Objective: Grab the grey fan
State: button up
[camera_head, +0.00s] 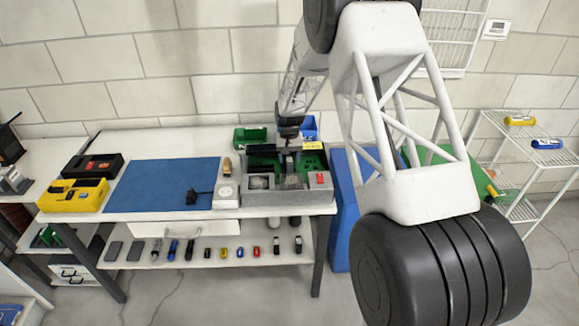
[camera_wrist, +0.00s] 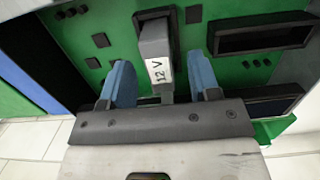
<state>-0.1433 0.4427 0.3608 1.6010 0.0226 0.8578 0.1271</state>
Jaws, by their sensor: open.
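A grey block (camera_wrist: 157,55) with a white label reading "12 V" stands out from a green board (camera_wrist: 90,30) in the wrist view. It is the only grey part near my fingers; I cannot tell whether it is the fan. My gripper (camera_wrist: 161,78) is open, with one blue finger on each side of the block and a visible gap to each. In the head view my gripper (camera_head: 290,146) is over the grey open case (camera_head: 300,197) on the bench's right end. A dark grey square part (camera_head: 261,182) sits in the case's front left; its details are too small to tell.
A blue mat (camera_head: 160,184) lies left of the case, with a small black object (camera_head: 197,196) on it. A yellow case (camera_head: 73,194) stands farther left. Green (camera_head: 250,136) and blue bins stand behind. Several small items line the lower shelf (camera_head: 215,258).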

aim_at(290, 159)
jog(key=shift+s+f, duration=0.1)
jog(key=shift+f, duration=0.75)
jog(key=c, duration=1)
jog(key=shift+c, duration=0.2)
jog(key=shift+r, duration=5)
